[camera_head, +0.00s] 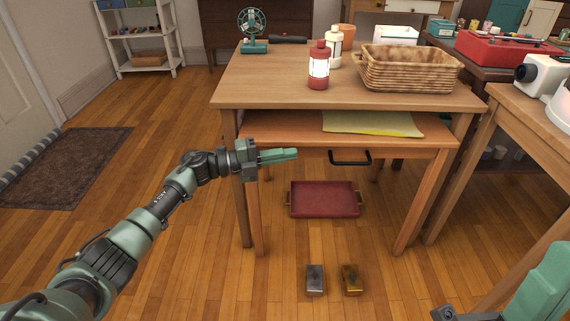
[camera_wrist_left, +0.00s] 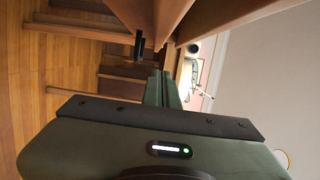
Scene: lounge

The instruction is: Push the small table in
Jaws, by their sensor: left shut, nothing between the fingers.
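The small wooden table (camera_head: 290,129) stands nested under a larger wooden table (camera_head: 290,92), its front part sticking out toward me. A black handle (camera_head: 350,157) is on its front and also shows in the left wrist view (camera_wrist_left: 139,46). A yellow-green cloth or paper (camera_head: 370,123) lies on its top. My left gripper (camera_head: 294,153) is shut and empty, fingers pointing right, in front of the small table's front edge and left of the handle. Whether it touches the table I cannot tell. In the left wrist view its fingers (camera_wrist_left: 162,88) are together.
A red tray (camera_head: 323,199) lies on the floor under the tables. Two small boxes, grey (camera_head: 315,279) and gold (camera_head: 351,279), stand in front. The larger table holds a basket (camera_head: 408,70), bottles and a fan (camera_head: 253,30). Another table (camera_head: 530,120) stands close on the right.

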